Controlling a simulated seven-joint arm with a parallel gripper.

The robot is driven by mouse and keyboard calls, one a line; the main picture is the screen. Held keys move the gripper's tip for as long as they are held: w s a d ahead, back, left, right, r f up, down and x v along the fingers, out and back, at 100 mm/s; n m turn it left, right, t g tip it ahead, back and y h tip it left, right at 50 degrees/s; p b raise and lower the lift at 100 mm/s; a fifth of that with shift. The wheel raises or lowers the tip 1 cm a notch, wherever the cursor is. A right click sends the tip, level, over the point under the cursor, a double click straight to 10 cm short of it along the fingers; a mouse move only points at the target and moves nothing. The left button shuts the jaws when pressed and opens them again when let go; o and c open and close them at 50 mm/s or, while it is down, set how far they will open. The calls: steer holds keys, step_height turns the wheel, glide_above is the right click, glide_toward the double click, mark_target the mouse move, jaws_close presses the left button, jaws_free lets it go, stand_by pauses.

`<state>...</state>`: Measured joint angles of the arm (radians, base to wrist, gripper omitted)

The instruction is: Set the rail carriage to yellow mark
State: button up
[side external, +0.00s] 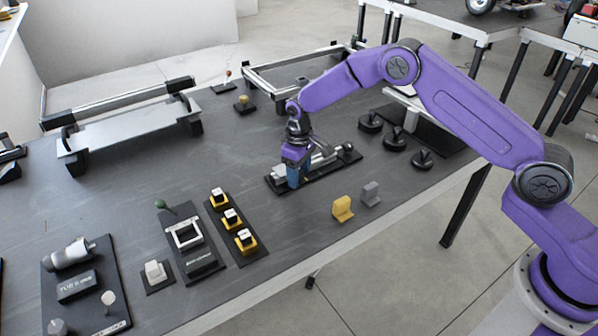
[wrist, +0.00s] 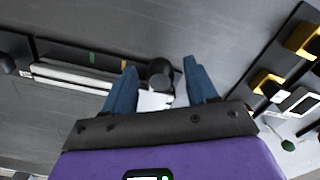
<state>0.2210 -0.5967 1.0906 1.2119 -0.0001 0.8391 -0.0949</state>
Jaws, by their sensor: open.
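The rail (side external: 326,158) lies on a dark base plate on the table, and it also shows in the wrist view (wrist: 75,78) with a green mark (wrist: 93,57) and a yellow-orange mark (wrist: 122,63) on its strip. The carriage (wrist: 155,99) is a pale block beside a dark round knob (wrist: 160,72), at the rail's right end in the wrist view. My gripper (side external: 296,180) points down at the rail's near left end. Its blue fingers (wrist: 160,67) are apart on either side of the carriage and knob; contact is not clear.
Yellow (side external: 342,208) and grey (side external: 371,194) upright pieces stand in front of the rail. Black round knobs (side external: 395,139) stand to its right. A panel of yellow switches (side external: 232,219) lies to its left. A metal frame (side external: 295,78) stands behind. Bare table lies between.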

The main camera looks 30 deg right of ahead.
jaws_close()
steer(key=d, duration=0.5)
steer(key=shift+d, duration=0.1)
jaws_free()
step_height(320, 180, up, 17)
steer(key=shift+r, duration=0.2)
stand_by(0.6)
